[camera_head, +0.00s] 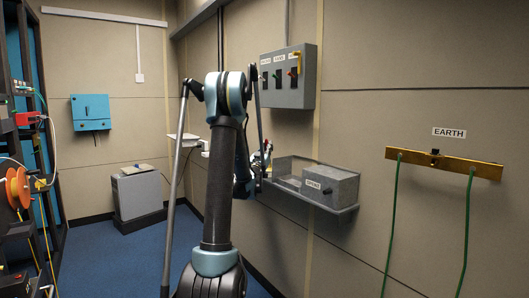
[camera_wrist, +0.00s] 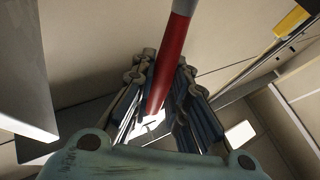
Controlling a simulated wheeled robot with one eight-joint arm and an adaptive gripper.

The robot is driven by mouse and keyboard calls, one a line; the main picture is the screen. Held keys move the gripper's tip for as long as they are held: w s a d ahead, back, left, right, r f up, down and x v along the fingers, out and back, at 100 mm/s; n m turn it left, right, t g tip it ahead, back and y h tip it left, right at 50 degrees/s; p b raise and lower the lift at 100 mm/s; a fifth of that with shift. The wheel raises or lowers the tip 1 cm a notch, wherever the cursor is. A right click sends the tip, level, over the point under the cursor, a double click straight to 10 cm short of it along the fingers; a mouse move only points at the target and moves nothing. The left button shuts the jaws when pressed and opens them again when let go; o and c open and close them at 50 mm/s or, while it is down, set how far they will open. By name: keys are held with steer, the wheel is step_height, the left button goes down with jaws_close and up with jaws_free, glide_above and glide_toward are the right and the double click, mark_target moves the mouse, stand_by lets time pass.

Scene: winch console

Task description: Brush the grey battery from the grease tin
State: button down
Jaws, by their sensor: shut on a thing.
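My gripper (camera_wrist: 167,70) is shut on a red rod-like handle (camera_wrist: 172,55) with a grey upper part, in the wrist view. Its working end is not clear. In the head view my arm hides most of the gripper, near the left end of the wall tray. A grey box-like unit (camera_head: 141,194), possibly the grey battery, stands on the floor at the left, well apart from my gripper. A small yellowish item lies on its top. I cannot make out the grease tin in either view.
A grey wall tray (camera_head: 345,212) holds a grey labelled box (camera_head: 330,187). A switch box (camera_head: 288,78) hangs above it. An orange reel (camera_head: 17,188) and cables fill the left rack. A brass earth bar (camera_head: 445,163) with green cables is at right. Blue floor (camera_head: 145,250) is open at left.

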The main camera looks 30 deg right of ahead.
steer(key=shift+r, duration=3.05)
